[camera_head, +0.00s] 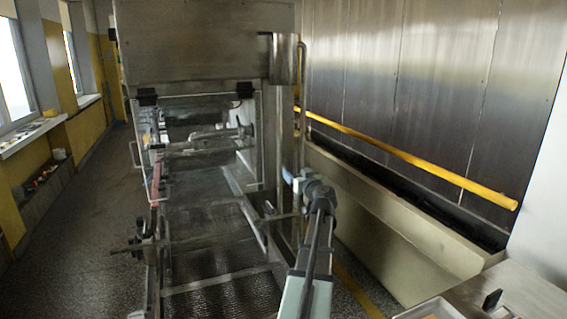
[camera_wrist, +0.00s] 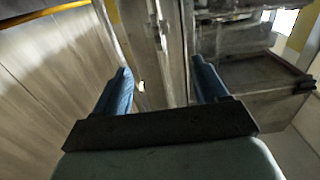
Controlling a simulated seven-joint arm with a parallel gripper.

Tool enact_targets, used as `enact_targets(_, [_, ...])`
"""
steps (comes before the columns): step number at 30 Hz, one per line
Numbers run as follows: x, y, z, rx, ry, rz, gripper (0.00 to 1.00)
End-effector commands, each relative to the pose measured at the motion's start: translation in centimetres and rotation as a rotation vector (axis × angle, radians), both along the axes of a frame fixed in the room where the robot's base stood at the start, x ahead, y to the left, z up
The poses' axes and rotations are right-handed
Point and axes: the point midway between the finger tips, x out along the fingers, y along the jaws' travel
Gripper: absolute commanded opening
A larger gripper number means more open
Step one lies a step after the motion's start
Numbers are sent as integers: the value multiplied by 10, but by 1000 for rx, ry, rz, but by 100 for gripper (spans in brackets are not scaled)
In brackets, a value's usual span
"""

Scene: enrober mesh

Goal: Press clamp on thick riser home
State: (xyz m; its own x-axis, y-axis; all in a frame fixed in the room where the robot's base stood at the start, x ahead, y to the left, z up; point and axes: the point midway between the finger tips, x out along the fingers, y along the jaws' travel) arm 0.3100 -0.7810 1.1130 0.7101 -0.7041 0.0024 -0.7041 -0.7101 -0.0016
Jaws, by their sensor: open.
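My gripper (camera_head: 287,176) is in the head view beside the right-hand upright of the machine, its blue fingertip showing at the end of my arm. In the wrist view my gripper (camera_wrist: 164,78) has its two blue fingers wide apart with nothing held between them. An upright metal post (camera_wrist: 174,45) runs beyond the gap between the fingers. A thinner pale pipe (camera_wrist: 112,30) stands to its left, with a small white piece (camera_wrist: 141,86) nearby. In the head view a bent vertical pipe (camera_head: 302,85) rises beside the machine. I cannot clearly pick out the clamp or how it sits.
The machine's steel hood (camera_head: 195,45) stands above a mesh belt (camera_head: 215,235). A yellow rail (camera_head: 410,158) runs along the steel wall, above a long beige trough (camera_head: 400,220). A counter with a tray (camera_head: 440,310) is at bottom right. Open floor (camera_head: 85,215) lies at left.

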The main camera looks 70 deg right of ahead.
Motion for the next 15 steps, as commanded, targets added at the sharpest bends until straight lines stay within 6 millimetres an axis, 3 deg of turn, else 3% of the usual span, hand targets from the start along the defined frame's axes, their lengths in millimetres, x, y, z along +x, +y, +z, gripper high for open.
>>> enact_targets(5, [8,-14,-1,1,5,-5,72])
enact_targets(15, [50,-55,0,1,4,-3,72])
